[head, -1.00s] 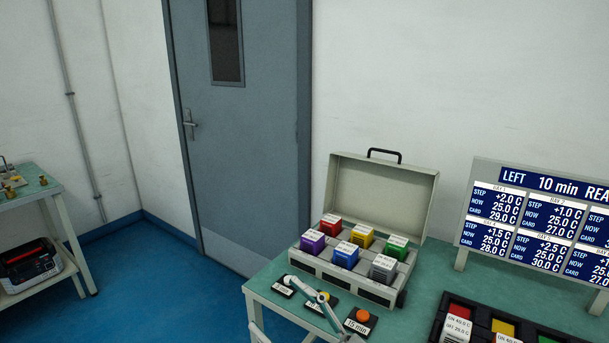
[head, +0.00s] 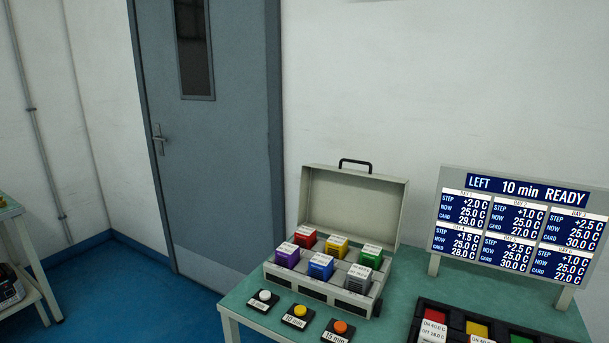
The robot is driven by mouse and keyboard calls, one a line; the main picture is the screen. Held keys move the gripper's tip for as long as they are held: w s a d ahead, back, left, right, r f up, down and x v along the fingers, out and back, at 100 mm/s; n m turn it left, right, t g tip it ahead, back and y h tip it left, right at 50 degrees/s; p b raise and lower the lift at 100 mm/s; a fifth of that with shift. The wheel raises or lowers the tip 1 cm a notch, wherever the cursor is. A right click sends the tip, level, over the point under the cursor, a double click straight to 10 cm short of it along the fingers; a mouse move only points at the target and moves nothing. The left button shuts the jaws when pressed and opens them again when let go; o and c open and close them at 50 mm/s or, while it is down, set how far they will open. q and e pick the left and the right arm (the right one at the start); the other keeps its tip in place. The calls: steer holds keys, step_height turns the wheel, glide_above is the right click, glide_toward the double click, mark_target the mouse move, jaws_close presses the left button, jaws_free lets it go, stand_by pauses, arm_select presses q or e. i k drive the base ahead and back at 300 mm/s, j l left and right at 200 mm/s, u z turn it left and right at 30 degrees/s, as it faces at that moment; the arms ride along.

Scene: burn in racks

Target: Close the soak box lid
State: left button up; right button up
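The soak box (head: 318,292) stands on the green table in the head view. Its beige lid (head: 350,208) is open and stands upright at the back, with a dark handle (head: 355,162) on its top edge. Inside the box are several labelled blocks: red (head: 305,239), yellow (head: 336,246), green (head: 370,256), purple (head: 287,256), blue (head: 320,267) and grey (head: 357,280). Neither of my grippers is in view.
White, yellow and orange buttons (head: 340,328) sit in front of the box. A display board (head: 515,225) reading "LEFT 10 min READY" stands to the right. A black tray (head: 415,330) with coloured blocks is at the lower right. A door is behind.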

mark_target(363, 207)
steer(key=i+j, duration=0.3)
steer(key=j, duration=0.2)
steer(key=i+j+u, duration=0.1)
steer(key=i+j, duration=0.15)
steer(key=j, duration=0.3)
steer(key=i+j, duration=0.3)
steer(key=j, duration=0.15)
steer(key=i+j, duration=0.3)
steer(key=j, duration=0.2)
steer(key=i+j+u, duration=0.1)
steer(key=i+j, duration=0.2)
steer(key=j, duration=0.2)
